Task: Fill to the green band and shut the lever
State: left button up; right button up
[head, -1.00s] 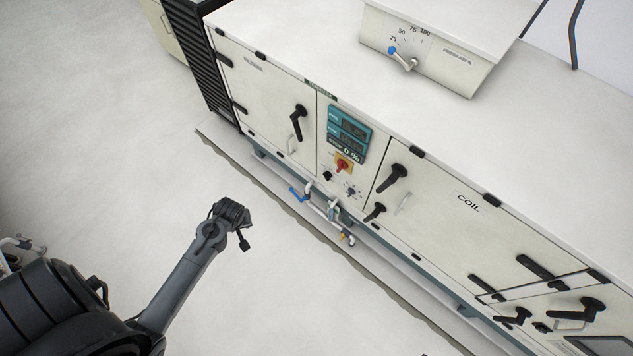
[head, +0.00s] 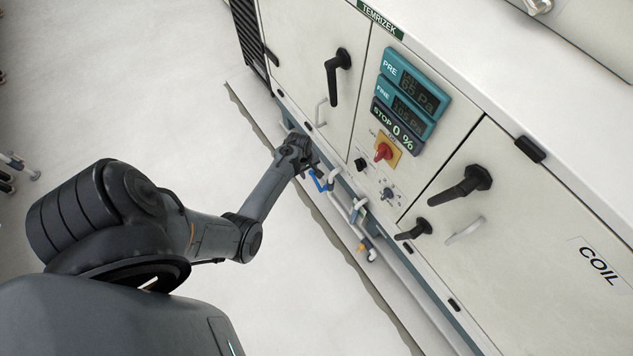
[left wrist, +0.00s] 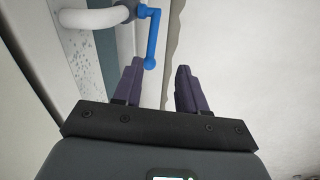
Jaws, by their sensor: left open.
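A blue lever (head: 319,181) sits on the low pipework (head: 341,205) along the cabinet's foot. In the left wrist view the blue lever (left wrist: 153,38) hangs from a white bent pipe (left wrist: 95,18), its rounded end pointing toward my fingers. My left gripper (head: 306,160) is beside the lever in the head view. In the left wrist view the left gripper (left wrist: 158,78) is open and empty. The lever's end is near the left fingertip, just ahead of the gap; I cannot tell if they touch. I cannot make out a green band. My right gripper is out of view.
The cabinet has black handles (head: 336,76), a red and yellow switch (head: 384,152) and teal displays (head: 413,92) reading STOP 0 %. A small orange-tan fitting (head: 365,244) sits further along the pipework. The pale floor (head: 290,270) in front is clear.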

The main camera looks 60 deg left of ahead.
aim_at(314, 178)
pick_arm(q)
jog(key=w+f+b, duration=0.1)
jog(key=f+b, duration=0.1)
jog(key=f, duration=0.1)
jog(key=w+f+b, duration=0.1)
jog(key=f+b, duration=0.2)
jog(key=f, duration=0.1)
jog(key=w+f+b, duration=0.1)
jog(key=f+b, duration=0.2)
jog(key=shift+a+f, duration=0.15)
jog(key=shift+f, duration=0.15)
grip_shut()
